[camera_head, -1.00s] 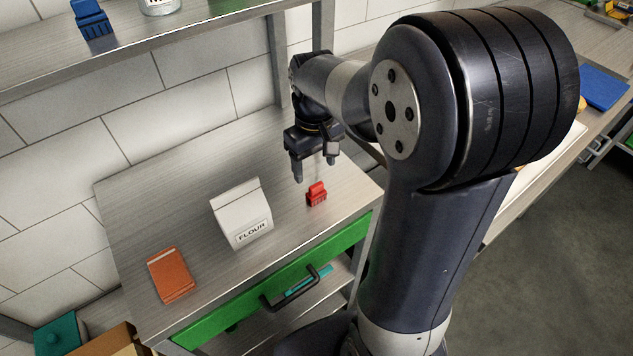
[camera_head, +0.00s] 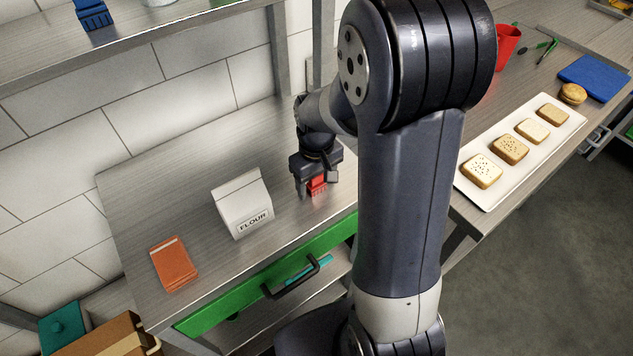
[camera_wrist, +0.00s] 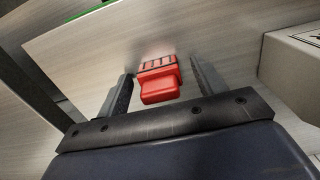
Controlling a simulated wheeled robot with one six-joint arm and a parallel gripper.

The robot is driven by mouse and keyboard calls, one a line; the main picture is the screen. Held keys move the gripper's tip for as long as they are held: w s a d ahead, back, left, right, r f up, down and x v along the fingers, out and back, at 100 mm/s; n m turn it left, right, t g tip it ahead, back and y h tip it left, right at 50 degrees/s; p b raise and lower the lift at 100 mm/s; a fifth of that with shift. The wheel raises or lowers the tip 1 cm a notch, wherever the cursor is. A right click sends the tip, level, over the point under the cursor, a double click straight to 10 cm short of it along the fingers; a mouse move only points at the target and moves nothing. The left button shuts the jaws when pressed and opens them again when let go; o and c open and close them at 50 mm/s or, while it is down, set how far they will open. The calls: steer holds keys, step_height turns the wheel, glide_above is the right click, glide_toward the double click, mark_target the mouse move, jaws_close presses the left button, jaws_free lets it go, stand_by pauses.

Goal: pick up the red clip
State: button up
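The red clip (camera_head: 317,185) stands on the metal table to the right of the flour bag (camera_head: 242,203). In the wrist view the red clip (camera_wrist: 158,80) sits between the two fingers of my gripper (camera_wrist: 160,88), with a gap on either side. My gripper (camera_head: 315,188) is lowered over the clip from above. Its fingers are apart and hold nothing. In the head view part of the clip is hidden behind my gripper.
An orange packet (camera_head: 174,264) lies at the table's front left. A green drawer front (camera_head: 245,285) with a dark handle is below the table edge. A white tray (camera_head: 466,187) of bread slices lies on the right counter. The table behind the flour bag is clear.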

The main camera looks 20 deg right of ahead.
steer(key=c, duration=1)
steer(key=shift+c, duration=0.2)
steer(key=shift+r, duration=0.15)
step_height(320, 180, up, 10)
steer(key=shift+f, duration=0.1)
